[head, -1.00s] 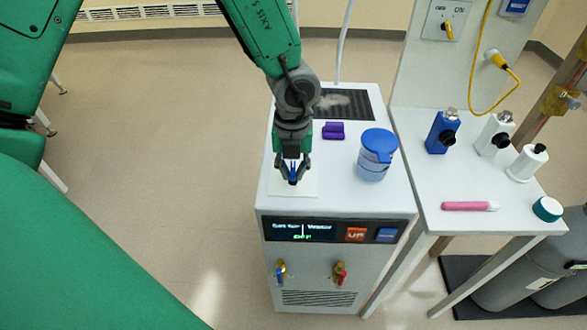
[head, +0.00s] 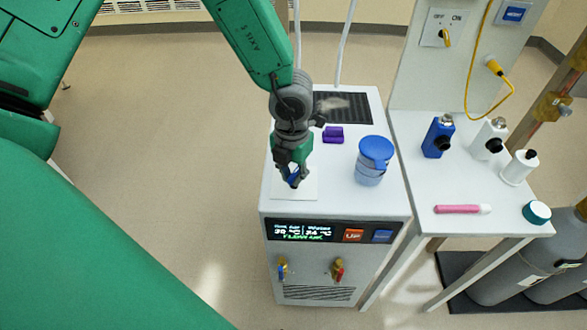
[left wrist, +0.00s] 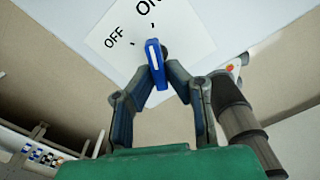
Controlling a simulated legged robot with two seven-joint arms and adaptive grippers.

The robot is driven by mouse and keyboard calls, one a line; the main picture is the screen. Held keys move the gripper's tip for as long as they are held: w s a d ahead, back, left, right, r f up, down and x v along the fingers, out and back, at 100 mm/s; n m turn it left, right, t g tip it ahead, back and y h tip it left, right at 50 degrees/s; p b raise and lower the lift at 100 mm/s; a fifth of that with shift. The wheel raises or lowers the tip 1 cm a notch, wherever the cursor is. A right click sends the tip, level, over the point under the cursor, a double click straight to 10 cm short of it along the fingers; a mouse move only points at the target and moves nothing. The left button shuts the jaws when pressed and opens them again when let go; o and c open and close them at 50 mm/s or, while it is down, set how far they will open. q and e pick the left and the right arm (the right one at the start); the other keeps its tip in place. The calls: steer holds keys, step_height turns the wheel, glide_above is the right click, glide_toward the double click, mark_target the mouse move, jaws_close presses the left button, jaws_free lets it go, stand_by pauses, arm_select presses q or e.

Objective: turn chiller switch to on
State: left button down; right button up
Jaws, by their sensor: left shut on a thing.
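The chiller (head: 283,208) is a white box with a display (head: 302,232) on its front, which shows two readings and a green "FLOW OK" line. The chiller switch (left wrist: 154,62) is a blue handle with a white stripe, on a white plate (left wrist: 98,38) marked OFF and ON. In the left wrist view its far end points to the tick by ON. My left gripper (head: 292,177) is shut on the switch from above; its fingers partly hide the handle in the head view. My right gripper is in neither view.
A blue-lidded jar (head: 374,160) and a purple object (head: 333,134) stand on the chiller top near the gripper.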

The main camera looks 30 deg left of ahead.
mark_target(292, 176)
arm_select(q)
steer(key=shift+m, duration=0.3)
steer(key=c, duration=1.6)
jaws_free()
step_height(292, 176, up, 12)
steer(key=shift+a, duration=0.1)
steer(key=shift+f, duration=0.1)
